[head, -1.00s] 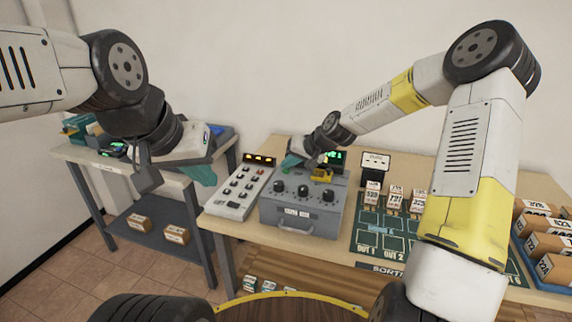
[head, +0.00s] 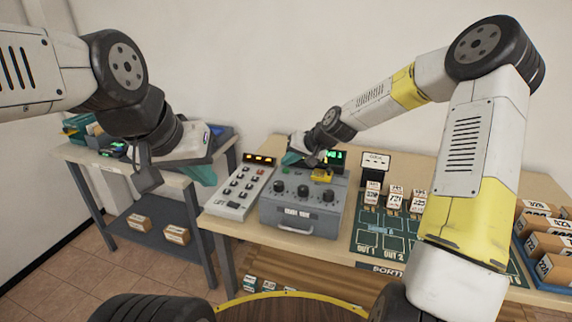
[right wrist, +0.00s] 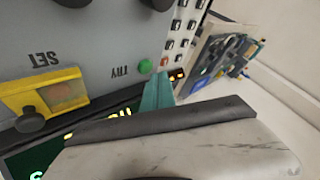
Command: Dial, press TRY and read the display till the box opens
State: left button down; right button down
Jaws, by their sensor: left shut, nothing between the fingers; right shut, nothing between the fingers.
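The grey box (head: 302,212) stands on the table with three black dials (head: 303,189) and a front handle; no opening shows. My right gripper (head: 292,158) is shut and empty at the box's back left corner. In the right wrist view its teal fingertips (right wrist: 157,93) are beside the green TRY button (right wrist: 145,66); contact cannot be told. A yellow SET piece (right wrist: 42,100) is on the box top. The green-lit display (head: 334,157) behind the box is partly hidden and unreadable. My left gripper (head: 204,175) is shut and empty, left of the keypad panel.
The sloped keypad panel (head: 238,192) with an orange display stands left of the box. A green sorting mat (head: 383,232) with numbered blocks lies to the right, and a blue tray (head: 524,250) of boxes beyond it. A side table (head: 130,160) stands at left.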

aim_at(288, 170)
jog(key=shift+r, duration=0.15)
jog(key=shift+r, duration=2.4)
jog(key=s+d+r+h, duration=0.1)
jog(key=s+d+r, duration=0.3)
jog(key=s, duration=0.7)
jog(key=s+d+r+h, duration=0.2)
jog(key=s+d+r, duration=0.2)
jog(key=s, duration=0.8)
jog(key=s+d+r+h, duration=0.1)
jog(key=s+d+r, duration=0.3)
jog(key=s, duration=0.8)
jog(key=shift+d+h, duration=0.3)
jog(key=shift+d, duration=0.4)
